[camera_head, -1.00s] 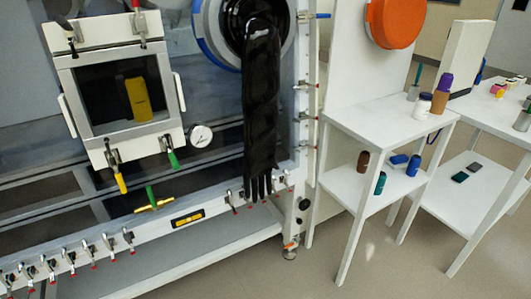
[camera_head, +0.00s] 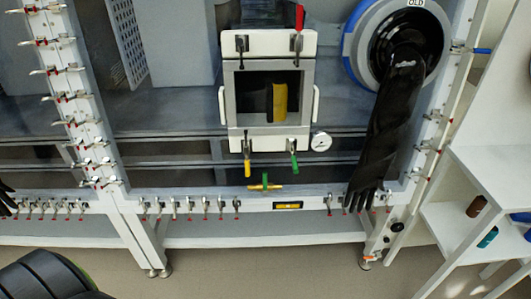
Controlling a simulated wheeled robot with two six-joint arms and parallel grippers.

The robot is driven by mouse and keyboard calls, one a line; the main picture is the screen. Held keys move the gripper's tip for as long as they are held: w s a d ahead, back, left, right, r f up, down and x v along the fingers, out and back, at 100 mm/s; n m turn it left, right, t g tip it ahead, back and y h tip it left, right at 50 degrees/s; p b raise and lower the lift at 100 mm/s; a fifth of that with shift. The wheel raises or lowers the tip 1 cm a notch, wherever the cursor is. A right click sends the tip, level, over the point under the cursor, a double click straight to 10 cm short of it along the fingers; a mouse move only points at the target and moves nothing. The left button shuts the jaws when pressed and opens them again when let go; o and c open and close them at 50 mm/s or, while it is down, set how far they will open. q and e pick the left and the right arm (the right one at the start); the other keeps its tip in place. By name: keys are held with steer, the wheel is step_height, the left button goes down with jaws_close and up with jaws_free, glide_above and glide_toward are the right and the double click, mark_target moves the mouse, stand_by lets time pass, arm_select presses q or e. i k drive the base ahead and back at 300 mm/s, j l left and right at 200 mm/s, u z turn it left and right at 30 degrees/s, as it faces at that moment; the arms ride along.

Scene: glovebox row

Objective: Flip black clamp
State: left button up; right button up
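The black clamp (camera_head: 241,46) sits at the upper left corner of the small white-framed door (camera_head: 233,88) on the glovebox front. It is small and dark in this view, and I cannot clearly make out how its handle lies. A red-handled clamp (camera_head: 299,18) at the upper right has its handle pointing up. A yellow-handled clamp (camera_head: 247,167) and a green-handled clamp (camera_head: 294,161) at the lower corners have their handles hanging down. Neither of my grippers is in view.
A black glove (camera_head: 385,130) hangs from a round port right of the door. A gauge (camera_head: 321,142) and a yellow-green valve (camera_head: 265,185) are nearby. A white shelf table (camera_head: 465,240) stands at the right. A dark ribbed shape, unclear, fills the lower left corner.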

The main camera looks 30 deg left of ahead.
mark_target(240, 41)
steer(key=i+j+u, duration=0.1)
steer(key=u, duration=0.95)
